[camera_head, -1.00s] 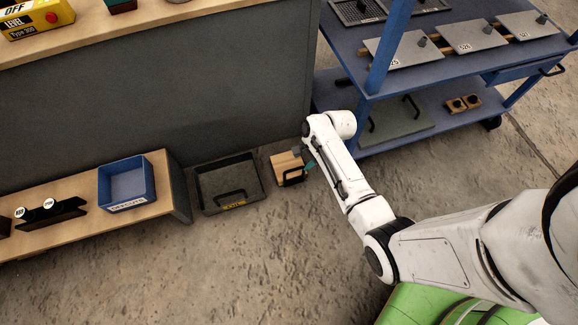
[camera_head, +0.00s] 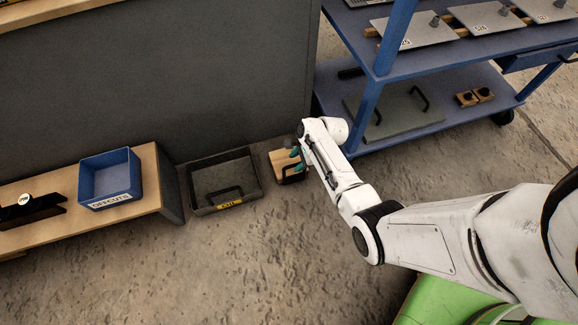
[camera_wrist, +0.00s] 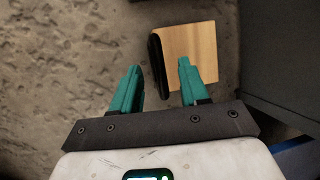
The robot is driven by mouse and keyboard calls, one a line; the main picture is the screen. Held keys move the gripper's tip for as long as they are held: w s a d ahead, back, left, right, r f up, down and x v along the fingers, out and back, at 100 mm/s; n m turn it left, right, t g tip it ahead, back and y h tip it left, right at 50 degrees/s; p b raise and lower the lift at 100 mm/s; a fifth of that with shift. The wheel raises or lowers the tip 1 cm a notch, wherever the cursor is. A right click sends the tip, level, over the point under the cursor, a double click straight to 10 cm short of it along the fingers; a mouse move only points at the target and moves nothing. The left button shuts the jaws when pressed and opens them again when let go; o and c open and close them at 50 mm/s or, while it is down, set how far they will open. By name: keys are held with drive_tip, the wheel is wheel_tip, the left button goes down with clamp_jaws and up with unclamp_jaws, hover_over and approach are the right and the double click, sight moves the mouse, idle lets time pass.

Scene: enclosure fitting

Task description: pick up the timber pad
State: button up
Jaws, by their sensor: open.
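The timber pad (camera_head: 283,159) is a pale wooden block with a black handle (camera_head: 293,177) on it. It is on the concrete floor, between a black tray and the blue cart. In the wrist view the pad (camera_wrist: 196,45) is at the upper middle, with its black handle (camera_wrist: 157,65) along its left edge. My gripper (camera_head: 297,160) is at the pad in the head view, with teal fingers. In the wrist view my gripper (camera_wrist: 160,72) is open, and the handle's near end appears between the fingertips. I cannot tell the height between fingers and handle.
The black tray (camera_head: 254,190) with a handle and yellow label is left of the pad. The blue cart (camera_head: 365,125) stands close on the right. A low wooden bench (camera_head: 150,190) bears a blue bin (camera_head: 137,165). The dark bench panel (camera_head: 200,80) rises behind. Floor in front is clear.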

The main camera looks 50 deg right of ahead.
sight(293, 165)
drive_tip(key=b+x, duration=0.1)
drive_tip(key=x, duration=0.1)
drive_tip(key=b+x, duration=0.2)
drive_tip(key=shift+s+d+f+b, duration=0.1)
drive_tip(key=shift+s+f+b, duration=0.1)
drive_tip(key=shift+f+b, duration=0.1)
drive_tip(key=shift+w+f, duration=0.2)
drive_tip(key=shift+w, duration=0.05)
clamp_jaws()
drive_tip(key=shift+r, duration=0.1)
idle(0.9)
